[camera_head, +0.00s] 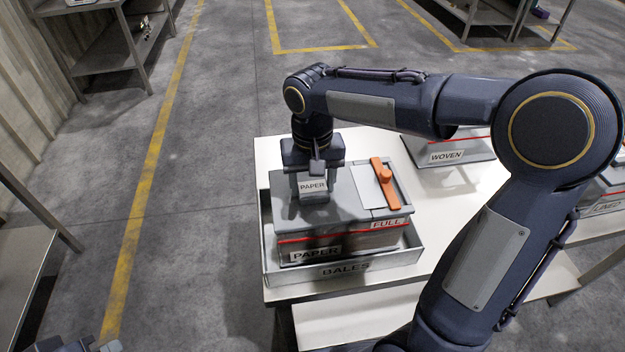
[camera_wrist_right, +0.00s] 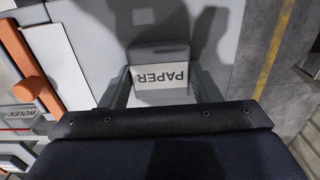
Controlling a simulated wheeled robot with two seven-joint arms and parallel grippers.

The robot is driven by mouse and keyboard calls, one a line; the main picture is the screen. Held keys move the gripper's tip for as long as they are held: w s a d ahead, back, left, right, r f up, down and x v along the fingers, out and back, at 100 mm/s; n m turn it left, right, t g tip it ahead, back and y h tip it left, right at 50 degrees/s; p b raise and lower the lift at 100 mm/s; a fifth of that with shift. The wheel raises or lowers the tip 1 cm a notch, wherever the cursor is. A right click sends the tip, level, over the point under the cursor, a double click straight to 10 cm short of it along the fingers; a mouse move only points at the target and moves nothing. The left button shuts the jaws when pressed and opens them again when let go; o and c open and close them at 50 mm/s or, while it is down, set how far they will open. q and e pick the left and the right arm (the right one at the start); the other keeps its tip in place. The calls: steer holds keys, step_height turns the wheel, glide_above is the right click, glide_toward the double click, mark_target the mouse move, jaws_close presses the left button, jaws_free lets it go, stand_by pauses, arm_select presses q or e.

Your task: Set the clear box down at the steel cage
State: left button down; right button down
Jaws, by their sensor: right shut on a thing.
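My right gripper (camera_head: 314,168) reaches down from above and is shut on a small grey block labelled PAPER (camera_head: 313,188). In the right wrist view the block (camera_wrist_right: 161,75) sits between the two fingers. The block is over the grey lid of a larger box labelled PAPER (camera_head: 345,212); I cannot tell whether it touches. That box stands inside a shallow grey tray labelled BALES (camera_head: 345,271). My left gripper (camera_head: 82,346) is only partly in view at the bottom left edge, and its jaws cannot be made out. I see no clearly transparent box and no steel cage.
An orange handle (camera_head: 385,182) and a FULL label lie on the lid's right side. The white table (camera_head: 440,205) also carries a box labelled WOVEN (camera_head: 448,156) and another at the right. Shelves (camera_head: 110,45) stand at left. The floor left of the table is clear.

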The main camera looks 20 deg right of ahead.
steer(key=shift+f+b, duration=0.4)
steer(key=shift+f, duration=0.1)
stand_by(0.4)
steer(key=shift+c, duration=2.4)
jaws_free()
steer(key=shift+o, duration=0.3)
steer(key=shift+f, duration=0.1)
step_height(320, 180, up, 8)
steer(key=shift+r, duration=0.1)
steer(key=s+f+t+y, duration=0.2)
steer(key=s+f, duration=0.1)
steer(key=s, duration=0.6)
steer(key=s+d+f+n+t+y, duration=0.1)
steer(key=s+f+t, duration=0.2)
steer(key=s, duration=0.6)
steer(key=shift+s+d+f+t+y, duration=0.2)
steer(key=shift+d+f+t+y, duration=0.15)
steer(key=shift+f, duration=0.35)
